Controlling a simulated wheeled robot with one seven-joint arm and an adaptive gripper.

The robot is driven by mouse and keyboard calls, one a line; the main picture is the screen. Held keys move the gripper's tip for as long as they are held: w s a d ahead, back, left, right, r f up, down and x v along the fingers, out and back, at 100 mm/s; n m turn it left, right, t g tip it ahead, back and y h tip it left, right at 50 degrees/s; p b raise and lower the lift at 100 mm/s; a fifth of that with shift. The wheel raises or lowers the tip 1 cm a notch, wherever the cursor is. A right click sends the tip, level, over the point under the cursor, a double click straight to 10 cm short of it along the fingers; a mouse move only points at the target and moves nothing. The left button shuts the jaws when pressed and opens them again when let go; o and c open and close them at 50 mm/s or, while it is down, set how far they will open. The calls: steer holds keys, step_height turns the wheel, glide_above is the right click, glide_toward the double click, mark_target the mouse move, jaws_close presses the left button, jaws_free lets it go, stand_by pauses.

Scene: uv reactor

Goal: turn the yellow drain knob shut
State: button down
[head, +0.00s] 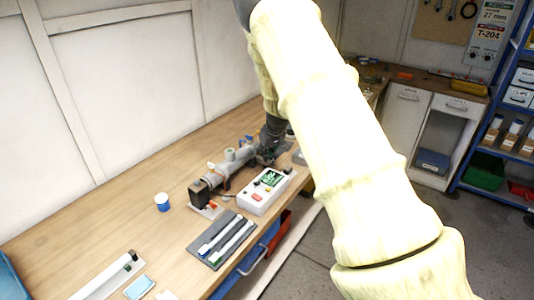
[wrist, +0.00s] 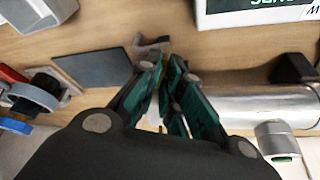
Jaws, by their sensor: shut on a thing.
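In the wrist view my gripper (wrist: 163,72) has its green-padded fingers closed together at the side of the reactor's silver tube (wrist: 265,103). A small yellowish sliver shows between the fingertips, where the yellow drain knob is mostly hidden by the fingers. A grey fitting (wrist: 151,48) shows just beyond the tips. The knob's turn angle cannot be told. In the head view my gripper (head: 268,152) is down at the far end of the grey reactor tube (head: 235,163), small and partly merged with it; the knob is not distinguishable there.
A white control box (head: 266,191) with a green display stands close in front of the tube. A dark tray (head: 211,256) holds white tubes. A blue cup (head: 162,202) stands at left. In the wrist view a blue handle (wrist: 14,126) and red handle (wrist: 12,74) lie left.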

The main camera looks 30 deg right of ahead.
steer(key=shift+r, duration=0.1)
steer(key=m+p, duration=0.1)
steer(key=m+h+p, duration=0.1)
steer(key=m, duration=0.1)
steer(key=shift+w+a+r+m+h, duration=0.1)
steer(key=shift+a+r+m+h, duration=0.05)
steer(key=shift+m+h, duration=0.15)
steer(key=m+g+h+p, duration=0.1)
steer(key=m+p, duration=0.1)
steer(key=m, duration=0.1)
steer(key=shift+w+a+m+p, duration=0.1)
steer(key=shift+m+p, duration=0.25)
steer(key=shift+m, duration=0.05)
steer(key=m+g+h, duration=0.1)
steer(key=m, duration=0.1)
steer(key=shift+w+a+m+p, duration=0.1)
steer(key=shift+m+p, duration=0.2)
steer(key=shift+m, duration=0.1)
steer(key=shift+m+g, duration=0.3)
steer(key=shift+m, duration=0.7)
steer(key=c, duration=1.6)
jaws_free()
steer(key=shift+f, duration=0.2)
